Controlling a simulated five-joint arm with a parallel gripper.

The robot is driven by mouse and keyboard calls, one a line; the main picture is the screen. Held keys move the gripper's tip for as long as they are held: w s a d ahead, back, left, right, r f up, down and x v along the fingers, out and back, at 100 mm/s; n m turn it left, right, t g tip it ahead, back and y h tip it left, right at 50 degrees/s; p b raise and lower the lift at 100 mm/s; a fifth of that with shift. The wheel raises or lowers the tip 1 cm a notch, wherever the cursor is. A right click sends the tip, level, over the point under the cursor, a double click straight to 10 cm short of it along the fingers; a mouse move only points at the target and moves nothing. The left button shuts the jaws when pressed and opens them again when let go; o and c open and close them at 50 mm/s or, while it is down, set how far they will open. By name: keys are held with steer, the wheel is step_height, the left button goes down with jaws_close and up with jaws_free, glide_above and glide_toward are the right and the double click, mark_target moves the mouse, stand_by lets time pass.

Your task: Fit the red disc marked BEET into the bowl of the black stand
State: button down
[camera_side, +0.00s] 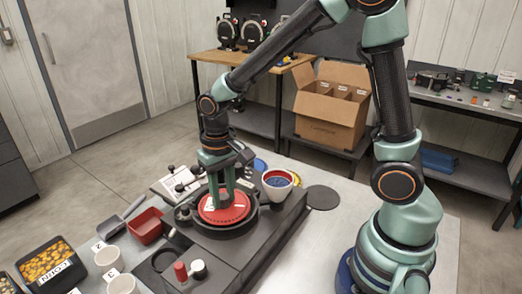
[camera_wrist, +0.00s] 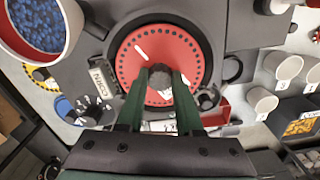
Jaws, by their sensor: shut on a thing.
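The red disc (camera_side: 240,208) lies flat at the bowl (camera_side: 226,232) of the black stand, whose dark rim surrounds it. In the wrist view the red disc (camera_wrist: 190,45) shows a ring of small holes and a white mark near its edge; the word BEET is not readable. My gripper (camera_side: 222,207) points straight down over the disc's middle. In the wrist view my gripper's green fingers (camera_wrist: 160,75) are shut on the dark hub (camera_wrist: 160,72) at the disc's centre. I cannot tell whether the disc sits fully down in the bowl.
A cup of blue seeds (camera_side: 277,182) stands right of the bowl. Beside the stand are a red tray (camera_side: 147,226), a scoop (camera_side: 117,222), a black box of corn (camera_side: 50,266) and white cups (camera_side: 108,257). A dark round plate (camera_side: 322,198) lies at the right.

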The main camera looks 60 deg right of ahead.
mark_target(225, 196)
steer(key=shift+f, duration=0.6)
stand_by(0.9)
steer(key=shift+c, duration=1.2)
jaws_free()
steer(key=shift+r, duration=3.05)
steer(key=shift+d+r, duration=0.15)
steer(key=shift+r, duration=0.15)
steer(key=s+d+r+n+t, duration=0.3)
steer(key=s+d+r+t, duration=0.2)
steer(key=s+r, duration=0.2)
steer(key=shift+d+r+t, duration=0.3)
steer(key=shift+d+r, duration=0.05)
steer(key=shift+r, duration=0.45)
